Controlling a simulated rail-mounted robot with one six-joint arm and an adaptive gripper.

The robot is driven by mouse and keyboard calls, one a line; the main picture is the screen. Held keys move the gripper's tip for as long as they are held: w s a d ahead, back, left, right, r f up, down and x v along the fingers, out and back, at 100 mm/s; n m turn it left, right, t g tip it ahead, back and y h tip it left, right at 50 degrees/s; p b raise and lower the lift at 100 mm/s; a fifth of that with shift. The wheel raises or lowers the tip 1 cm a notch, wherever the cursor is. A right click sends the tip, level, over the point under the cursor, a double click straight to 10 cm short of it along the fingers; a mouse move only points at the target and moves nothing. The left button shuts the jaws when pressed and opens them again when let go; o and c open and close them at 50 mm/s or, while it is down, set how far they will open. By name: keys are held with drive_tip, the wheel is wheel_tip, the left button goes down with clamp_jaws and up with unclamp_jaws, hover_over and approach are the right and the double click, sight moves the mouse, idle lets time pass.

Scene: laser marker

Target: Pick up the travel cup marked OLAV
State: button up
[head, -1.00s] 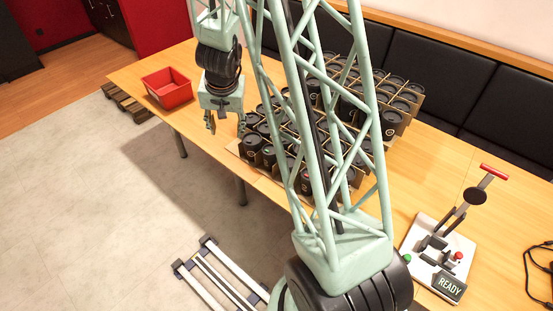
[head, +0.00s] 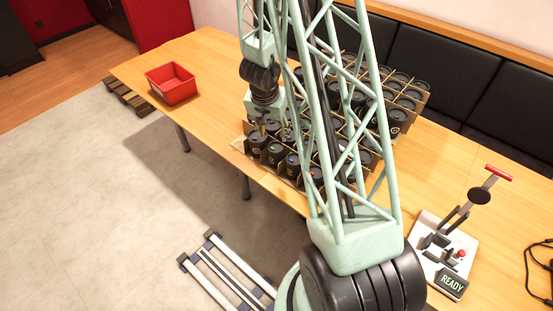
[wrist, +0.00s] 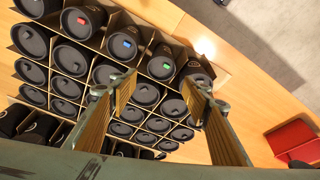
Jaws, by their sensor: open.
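Several dark travel cups with black lids stand upright in a divided cardboard crate (head: 237,146) on the table. In the wrist view, lids with a red tab (wrist: 81,20), a blue tab (wrist: 127,43) and a green tab (wrist: 166,64) show in the row along one crate edge. I cannot read the name OLAV on any cup, so I cannot tell which one it is. My gripper (wrist: 160,97) is open above the cups, its two fingers apart with lids visible between them. In the head view it is over the crate's left part, partly hidden among the cups.
A second cardboard crate of cups (head: 425,100) stands behind, toward the black seat backs. A red bin (head: 171,83) sits at the table's left end. A lever device with a READY display (head: 452,284) stands at the right. Table between bin and crate is clear.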

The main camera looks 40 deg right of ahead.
drive_tip(key=shift+f, duration=0.15)
drive_tip(key=b, duration=0.3)
hover_over(276, 148)
drive_tip(key=s+a, duration=0.1)
drive_tip(key=a, duration=0.1)
wheel_tip(276, 148, down, 7)
drive_tip(key=shift+s+f, duration=0.1)
drive_tip(key=shift+s, duration=0.05)
drive_tip(key=shift+d+f, duration=0.15)
drive_tip(key=shift+f, duration=0.2)
drive_tip(key=shift+f+b, duration=0.1)
drive_tip(key=shift+b, duration=0.2)
drive_tip(key=shift+w+b+x, duration=0.15)
drive_tip(key=shift+b+x, duration=0.15)
drive_tip(key=shift+x, duration=0.95)
drive_tip(key=shift+w+b+x, duration=0.15)
drive_tip(key=shift+b+x, duration=0.15)
drive_tip(key=shift+x, duration=0.95)
drive_tip(key=c, duration=0.3)
drive_tip(key=shift+c, duration=0.2)
